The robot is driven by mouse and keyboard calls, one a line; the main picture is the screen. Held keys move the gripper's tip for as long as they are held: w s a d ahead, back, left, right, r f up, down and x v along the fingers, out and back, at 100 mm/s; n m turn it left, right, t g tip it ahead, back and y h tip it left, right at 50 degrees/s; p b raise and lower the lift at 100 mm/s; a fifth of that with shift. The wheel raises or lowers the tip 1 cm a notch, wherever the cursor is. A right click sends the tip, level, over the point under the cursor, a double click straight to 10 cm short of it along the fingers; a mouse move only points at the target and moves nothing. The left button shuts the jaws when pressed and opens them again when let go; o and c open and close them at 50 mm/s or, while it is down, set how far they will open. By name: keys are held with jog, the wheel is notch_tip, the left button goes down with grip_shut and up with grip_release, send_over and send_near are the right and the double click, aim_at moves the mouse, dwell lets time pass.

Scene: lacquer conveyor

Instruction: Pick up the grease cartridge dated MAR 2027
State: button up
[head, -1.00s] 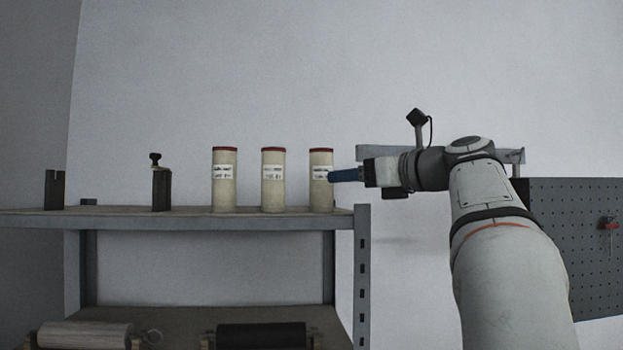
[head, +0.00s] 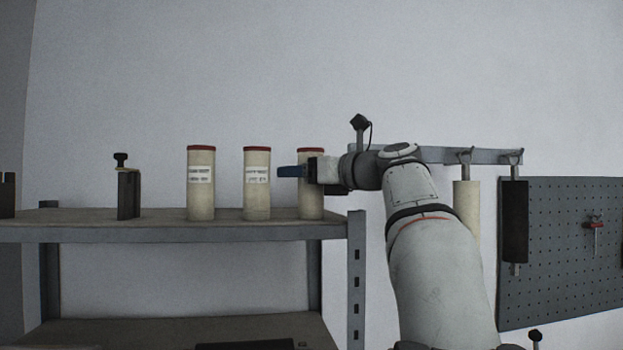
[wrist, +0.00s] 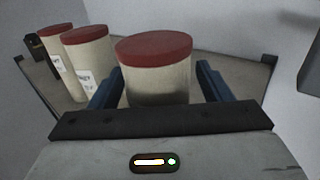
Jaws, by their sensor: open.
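Three cream cartridges with red caps stand upright on the upper shelf: left (head: 201,205), middle (head: 257,205) and right (head: 311,206). The left and middle ones carry white labels with print too small to read. The right one's label is hidden behind my gripper (head: 290,171). In the wrist view my gripper (wrist: 158,82) is open, with its blue fingers on either side of the right cartridge (wrist: 155,75). Contact cannot be told. The middle (wrist: 88,58) and left (wrist: 58,48) cartridges stand beyond the left finger, apart from it.
The grey shelf (head: 180,232) ends at an upright post (head: 356,280) just right of the cartridges. A dark block with a knob (head: 128,193) stands at left. Rollers (head: 515,222) hang from a wall rail, beside a pegboard (head: 560,260).

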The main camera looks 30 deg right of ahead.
jog(key=shift+w+a, duration=0.15)
jog(key=shift+w, duration=0.1)
jog(key=shift+c, duration=0.4)
jog(key=c, duration=1.2)
